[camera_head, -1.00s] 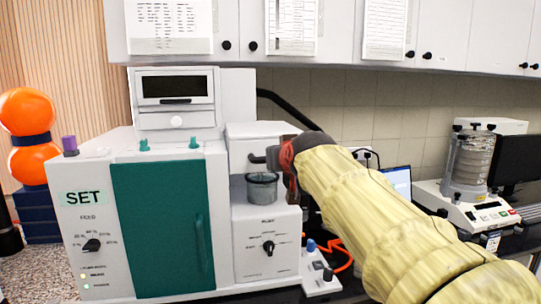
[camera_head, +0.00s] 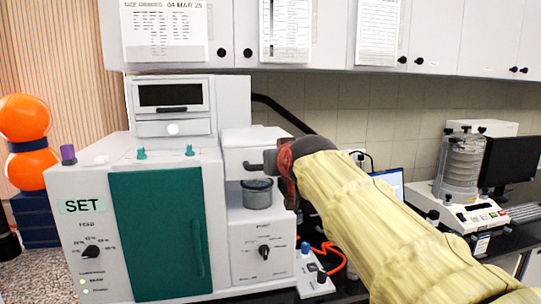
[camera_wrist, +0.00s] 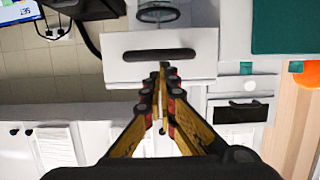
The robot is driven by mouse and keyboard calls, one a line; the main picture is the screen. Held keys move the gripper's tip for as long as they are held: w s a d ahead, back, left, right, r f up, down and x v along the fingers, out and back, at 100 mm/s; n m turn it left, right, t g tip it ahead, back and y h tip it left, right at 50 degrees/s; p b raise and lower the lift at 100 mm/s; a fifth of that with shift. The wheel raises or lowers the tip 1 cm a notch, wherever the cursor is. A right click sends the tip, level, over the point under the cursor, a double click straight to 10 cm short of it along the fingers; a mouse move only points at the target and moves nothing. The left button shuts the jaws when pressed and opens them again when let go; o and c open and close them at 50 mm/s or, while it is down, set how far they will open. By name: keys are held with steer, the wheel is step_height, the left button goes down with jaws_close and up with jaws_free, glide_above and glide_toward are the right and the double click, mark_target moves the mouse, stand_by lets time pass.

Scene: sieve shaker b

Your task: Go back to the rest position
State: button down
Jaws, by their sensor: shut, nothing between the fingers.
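My arm, in a yellow sleeve, reaches in from the lower right of the head view. My gripper (camera_head: 272,163) is at the front of the white box-like part above the grey cup, on the machine's right side. In the wrist view my gripper (camera_wrist: 161,72) is shut and empty, its fingertips by the white part with a dark slot (camera_wrist: 150,54). I cannot tell whether they touch it. The grey cup (camera_head: 257,194) stands on the ledge below; it also shows in the wrist view (camera_wrist: 158,12).
A sieve shaker (camera_head: 462,170) and a laptop (camera_head: 390,181) are farther right. White cupboards (camera_head: 480,35) hang above.

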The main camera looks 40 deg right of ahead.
steer(key=s+a+f+g+y, duration=0.1)
steer(key=s+a+f, duration=0.25)
steer(key=f, duration=0.25)
steer(key=s+a+f+g+y, duration=0.1)
steer(key=s+a+f+g, duration=0.1)
steer(key=s+f, duration=0.35)
steer(key=s+a+f+g+y, duration=0.1)
steer(key=s+a+f, duration=0.15)
steer(key=f, duration=0.55)
steer(key=s+a+f+n+g+y, duration=0.2)
steer(key=s+a+f+n+g, duration=0.2)
steer(key=s+a+f, duration=0.9)
steer(key=shift+a+n+y+p, duration=0.3)
steer(key=shift+a+y, duration=0.1)
steer(key=shift+a, duration=0.45)
steer(key=shift+s+f, duration=0.1)
